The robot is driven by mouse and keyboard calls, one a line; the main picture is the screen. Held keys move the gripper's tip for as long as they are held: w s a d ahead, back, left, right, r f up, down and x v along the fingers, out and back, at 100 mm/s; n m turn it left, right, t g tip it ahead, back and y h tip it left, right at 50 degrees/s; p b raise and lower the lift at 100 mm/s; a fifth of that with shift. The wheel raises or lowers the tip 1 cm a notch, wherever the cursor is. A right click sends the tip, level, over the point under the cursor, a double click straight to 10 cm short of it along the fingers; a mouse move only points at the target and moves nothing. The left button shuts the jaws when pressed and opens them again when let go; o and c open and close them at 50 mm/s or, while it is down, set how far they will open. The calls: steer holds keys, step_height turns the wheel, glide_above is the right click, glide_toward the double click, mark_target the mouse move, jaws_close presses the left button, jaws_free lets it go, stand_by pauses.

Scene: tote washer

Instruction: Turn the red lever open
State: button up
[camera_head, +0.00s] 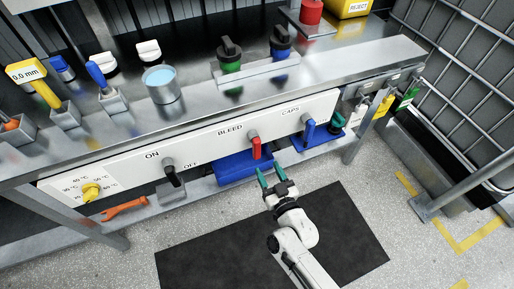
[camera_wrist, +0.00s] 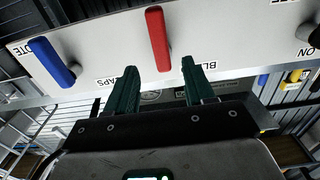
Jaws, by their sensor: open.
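The red lever (camera_head: 255,147) sits on the white front panel under the word BLEED, its handle hanging down from its pivot. In the wrist view the red lever (camera_wrist: 158,38) stands just beyond and between my fingertips. My gripper (camera_head: 268,174) has green fingers, parted and empty, a little below the lever in the head view. The wrist view shows the open gripper (camera_wrist: 157,68) with a clear gap between its fingers. I see no contact between fingers and lever.
A blue lever (camera_head: 309,130) is to the right under CAPS, and a black ON/OFF lever (camera_head: 173,175) to the left. A yellow knob (camera_head: 91,192) is at the far left of the panel. A blue bin (camera_head: 240,167) lies below the bench. A dark mat (camera_head: 200,255) covers the floor.

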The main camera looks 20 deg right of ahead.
mark_target(258, 151)
steer(key=w+b, duration=0.1)
steer(key=w, duration=0.8)
steer(key=shift+w, duration=0.4)
jaws_close()
